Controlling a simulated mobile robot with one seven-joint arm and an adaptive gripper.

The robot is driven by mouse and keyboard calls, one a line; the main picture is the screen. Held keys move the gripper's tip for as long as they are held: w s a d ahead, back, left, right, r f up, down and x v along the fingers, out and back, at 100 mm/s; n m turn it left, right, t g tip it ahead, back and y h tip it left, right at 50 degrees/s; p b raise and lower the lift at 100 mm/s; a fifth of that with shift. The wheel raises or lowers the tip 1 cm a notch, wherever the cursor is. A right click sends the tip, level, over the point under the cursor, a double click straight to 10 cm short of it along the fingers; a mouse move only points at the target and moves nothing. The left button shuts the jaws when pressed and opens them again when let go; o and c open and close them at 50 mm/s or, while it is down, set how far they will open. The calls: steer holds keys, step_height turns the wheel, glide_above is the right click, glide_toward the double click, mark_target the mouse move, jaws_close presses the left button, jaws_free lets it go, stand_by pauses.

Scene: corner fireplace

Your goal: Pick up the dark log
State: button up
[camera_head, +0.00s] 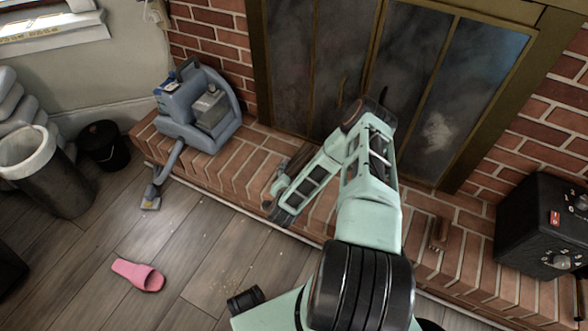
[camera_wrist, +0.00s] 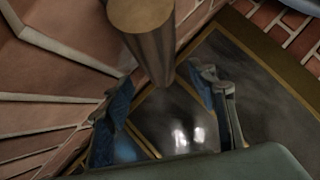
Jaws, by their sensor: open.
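The dark log is a brown cylinder (camera_wrist: 152,50) with a flat, paler round end, seen in the wrist view from the top centre down toward the space between my fingers. In the head view a dark brown strip (camera_head: 299,159) beside my arm, on the brick hearth, looks like the same log, mostly hidden. My gripper (camera_wrist: 165,108) is open, with one blue-padded finger on each side of the log's lower end. I cannot tell whether either finger touches it. In the head view my gripper (camera_head: 276,202) is low over the hearth, partly hidden by its own links.
The brick hearth (camera_head: 250,165) runs before the glass fireplace doors (camera_head: 410,85). A blue-grey vacuum cleaner (camera_head: 200,108) stands left, a black box (camera_head: 535,225) right. A small brown object (camera_head: 438,233) lies on the hearth. A pink slipper (camera_head: 138,275) lies on the open wooden floor.

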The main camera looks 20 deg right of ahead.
mark_target(295, 169)
steer(key=b+x, duration=0.3)
steer(key=x, duration=0.2)
steer(key=shift+w+d+f, duration=0.15)
steer(key=shift+d+f, duration=0.05)
steer(key=shift+f, duration=0.2)
steer(key=shift+w+d+f, duration=0.1)
steer(key=shift+w+d, duration=0.05)
steer(key=shift+w, duration=0.15)
steer(key=c, duration=1.4)
steer(key=shift+r, duration=0.2)
